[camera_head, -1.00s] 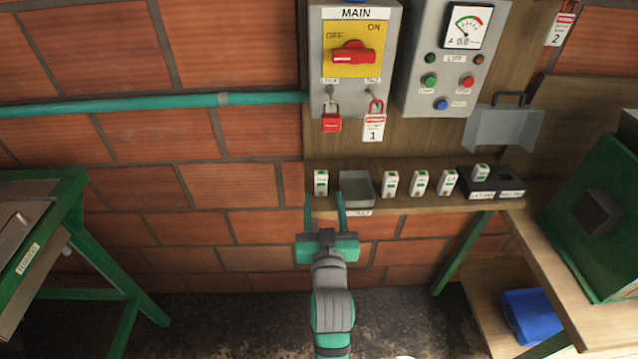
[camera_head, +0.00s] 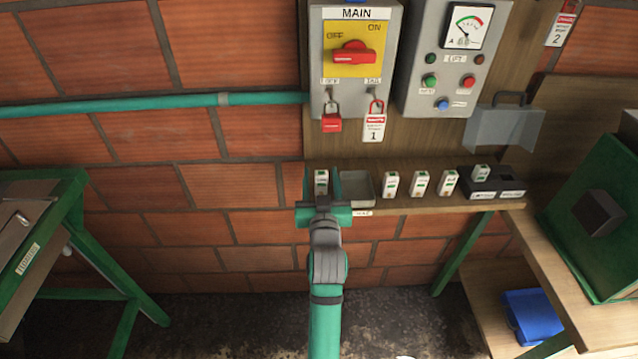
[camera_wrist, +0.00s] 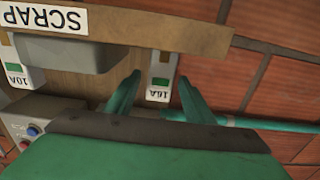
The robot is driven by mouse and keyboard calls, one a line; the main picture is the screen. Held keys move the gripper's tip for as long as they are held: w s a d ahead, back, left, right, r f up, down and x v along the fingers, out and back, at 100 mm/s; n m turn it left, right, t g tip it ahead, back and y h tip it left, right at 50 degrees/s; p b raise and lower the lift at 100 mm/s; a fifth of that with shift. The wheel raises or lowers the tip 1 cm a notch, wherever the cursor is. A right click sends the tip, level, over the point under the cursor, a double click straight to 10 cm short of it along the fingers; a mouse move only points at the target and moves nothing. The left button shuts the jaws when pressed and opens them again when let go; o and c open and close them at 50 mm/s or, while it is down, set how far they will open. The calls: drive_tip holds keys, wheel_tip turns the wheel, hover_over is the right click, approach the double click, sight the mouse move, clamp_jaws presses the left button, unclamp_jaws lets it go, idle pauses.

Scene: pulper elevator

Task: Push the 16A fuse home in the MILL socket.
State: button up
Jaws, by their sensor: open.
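The 16A fuse (camera_head: 321,188) is a white block with a green patch, standing at the left end of the wooden shelf. Its upside-down 16A label shows in the wrist view (camera_wrist: 158,95). My gripper (camera_head: 322,173) is open, with one finger on each side of this fuse; in the wrist view its fingers (camera_wrist: 158,78) also flank it, with gaps visible. The black socket block (camera_head: 511,184) sits at the right end of the shelf. A fuse stands in its left part and its right part looks empty. Its two labels are too small to read surely, so I cannot tell which is MILL.
A grey scrap tray (camera_head: 358,188) stands just right of my gripper. Several other fuses (camera_head: 420,184) stand between tray and socket block. Above are the MAIN switch box (camera_head: 356,85), a red padlock (camera_head: 331,122) and a control box (camera_head: 441,95). A clear guard (camera_head: 503,128) hangs above the block.

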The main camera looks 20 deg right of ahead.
drive_tip(key=shift+w, duration=0.1)
drive_tip(key=c, duration=1.1)
